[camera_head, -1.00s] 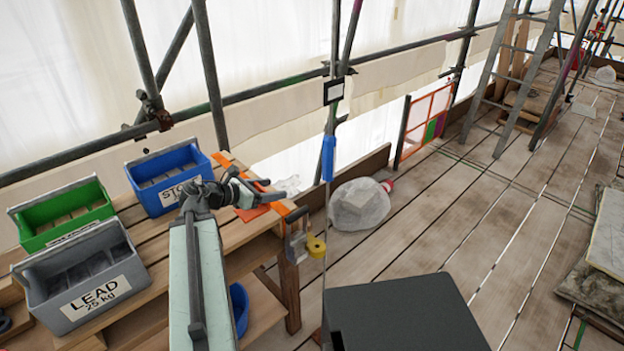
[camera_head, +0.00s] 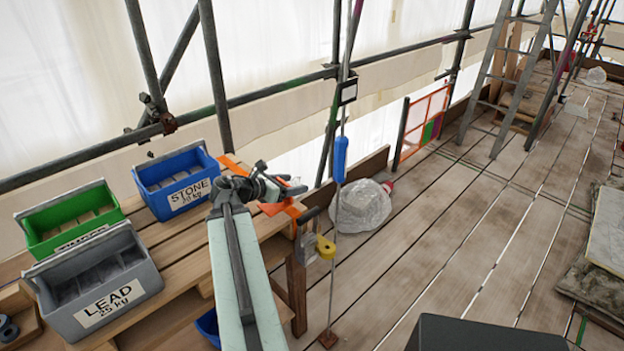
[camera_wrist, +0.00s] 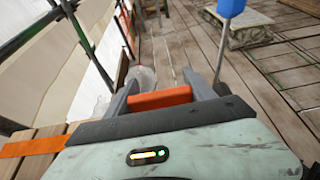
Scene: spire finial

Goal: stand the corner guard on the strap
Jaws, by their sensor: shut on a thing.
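My gripper (camera_head: 290,187) is shut on the orange corner guard (camera_head: 271,209). In the wrist view the guard (camera_wrist: 160,98) lies crosswise between the two grey fingers. The orange strap (camera_head: 232,165) runs over the slatted wooden bench, and part of it is hidden behind my gripper. It also shows at the left of the wrist view (camera_wrist: 32,146). The guard appears close to the strap near the bench's right end. I cannot tell whether it touches the strap or bench.
Blue (camera_head: 178,181), green (camera_head: 70,218) and grey (camera_head: 95,285) bins stand left of my arm. A thin rod with a blue sleeve (camera_head: 341,160) stands just right of the bench. A wrapped bundle (camera_head: 360,206) lies beyond.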

